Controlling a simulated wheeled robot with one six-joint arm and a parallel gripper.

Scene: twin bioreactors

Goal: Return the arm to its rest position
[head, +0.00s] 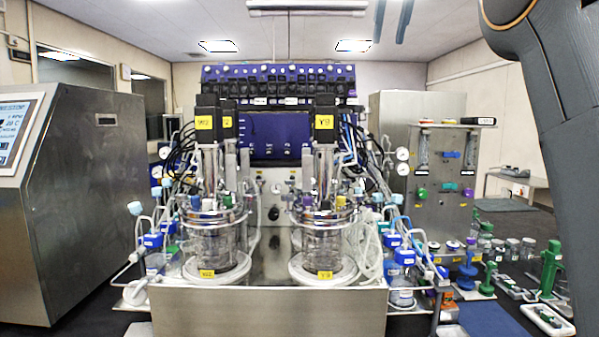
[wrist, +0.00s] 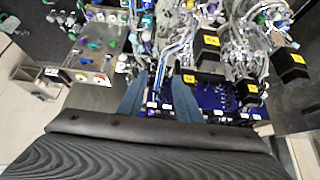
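My arm (head: 560,130) rises along the right edge of the head view and leaves the frame at the top. My gripper (head: 390,38) shows at the top of the head view as two grey fingertips pointing down, apart from each other. In the wrist view my gripper (wrist: 159,80) has two blue-grey fingers with a clear gap between them and nothing held. The fingers are high above the equipment and touch nothing that I can see. The rest of the gripper is outside the head view.
Two glass bioreactor vessels, left (head: 214,240) and right (head: 325,240), stand on a steel bench (head: 270,312) among tubes and cables. A blue control rack (head: 278,135) is behind. A steel cabinet (head: 80,190) stands left.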

